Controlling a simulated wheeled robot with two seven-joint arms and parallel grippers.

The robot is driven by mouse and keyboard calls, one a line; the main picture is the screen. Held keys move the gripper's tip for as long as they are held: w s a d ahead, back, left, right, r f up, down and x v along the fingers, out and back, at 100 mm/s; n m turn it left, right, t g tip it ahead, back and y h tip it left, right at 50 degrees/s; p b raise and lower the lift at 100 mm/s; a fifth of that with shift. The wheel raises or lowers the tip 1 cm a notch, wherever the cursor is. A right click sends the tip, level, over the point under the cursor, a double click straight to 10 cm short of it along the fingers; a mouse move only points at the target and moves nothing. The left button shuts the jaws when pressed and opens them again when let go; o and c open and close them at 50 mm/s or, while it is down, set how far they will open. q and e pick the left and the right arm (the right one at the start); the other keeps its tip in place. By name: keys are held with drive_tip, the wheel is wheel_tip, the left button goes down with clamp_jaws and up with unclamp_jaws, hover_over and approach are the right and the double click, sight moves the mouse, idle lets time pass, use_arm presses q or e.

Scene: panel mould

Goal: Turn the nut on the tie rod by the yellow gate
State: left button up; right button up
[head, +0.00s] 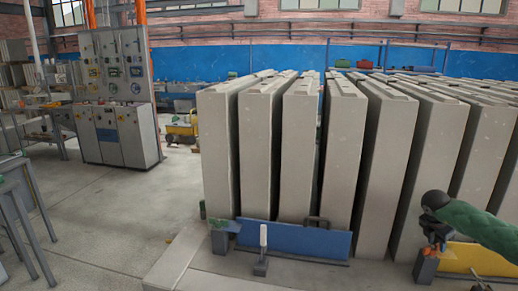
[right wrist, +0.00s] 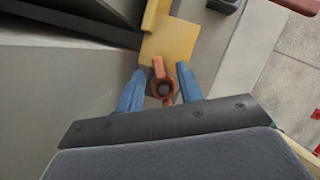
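The yellow gate (head: 485,259) stands at the lower right of the head view, at the foot of the grey panels. It also shows at the top of the right wrist view (right wrist: 172,40). The orange nut (right wrist: 158,70) with lugs sits around the round dark end of the tie rod (right wrist: 165,89), beside the gate. My right gripper (right wrist: 161,70) has its blue fingers apart on either side of the nut, with narrow gaps visible. In the head view the right gripper (head: 434,236) is low over the nut, partly hiding it. My left gripper is out of view.
A row of tall grey panels (head: 220,150) stands close behind the gates. A blue gate (head: 300,240) with a white-handled tool (head: 263,238) before it is left of the yellow gate. A control cabinet (head: 115,100) stands back left. The floor between is clear.

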clamp_jaws()
drive_tip(key=shift+f+m+b, duration=0.15)
drive_tip(key=shift+m+b, duration=0.3)
drive_tip(key=shift+m, duration=0.15)
drive_tip(key=shift+s+m+g, duration=0.2)
drive_tip(key=shift+m+g, duration=0.4)
drive_tip(key=shift+m, duration=0.5)
drive_tip(key=shift+b, duration=0.3)
drive_tip(key=shift+m, duration=0.6)
drive_tip(key=shift+s+m+g, duration=0.15)
drive_tip(key=shift+m+g, duration=0.55)
drive_tip(key=shift+m, duration=0.4)
